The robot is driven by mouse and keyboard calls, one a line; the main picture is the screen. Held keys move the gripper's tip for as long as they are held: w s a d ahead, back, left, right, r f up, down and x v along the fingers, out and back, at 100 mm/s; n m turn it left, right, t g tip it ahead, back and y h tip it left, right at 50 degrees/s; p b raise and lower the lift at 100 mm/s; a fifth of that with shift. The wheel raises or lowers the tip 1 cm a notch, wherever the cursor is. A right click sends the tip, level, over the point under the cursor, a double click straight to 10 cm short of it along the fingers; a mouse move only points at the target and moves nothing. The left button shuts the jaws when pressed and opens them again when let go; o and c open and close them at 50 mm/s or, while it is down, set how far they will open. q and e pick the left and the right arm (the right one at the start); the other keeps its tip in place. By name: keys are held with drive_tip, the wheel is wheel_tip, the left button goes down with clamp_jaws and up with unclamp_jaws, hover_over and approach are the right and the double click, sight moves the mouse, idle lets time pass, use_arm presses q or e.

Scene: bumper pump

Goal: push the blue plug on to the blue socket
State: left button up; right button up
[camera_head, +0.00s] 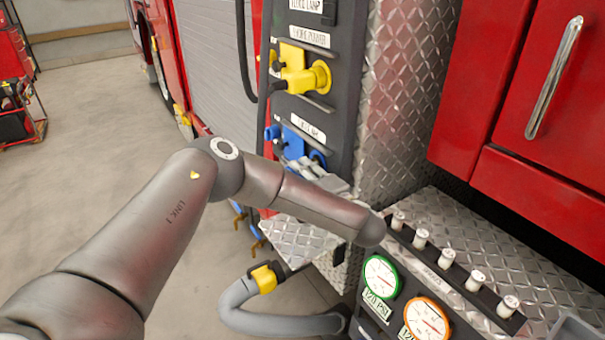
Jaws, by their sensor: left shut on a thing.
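The blue socket (318,158) is on the dark panel, under a white label, partly hidden by my left gripper. My left gripper (298,170), small and grey, is right in front of it and is shut on the blue plug. A blue part (292,142) shows just left of the socket, above the gripper. I cannot tell where plug and socket divide, or whether they touch. My left forearm hides the area below. My right gripper is not in view.
A yellow plug and socket (316,78) sit higher on the same dark panel. Gauges (381,278) and a row of white-topped knobs (447,257) stand close to my left arm on the right. A grey hose (240,300) with a yellow clamp lies below.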

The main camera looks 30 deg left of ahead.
use_arm(q)
drive_tip(key=shift+w+d+r, duration=0.1)
drive_tip(key=shift+w+d, duration=0.1)
drive_tip(key=shift+w, duration=0.1)
drive_tip(key=o, duration=1)
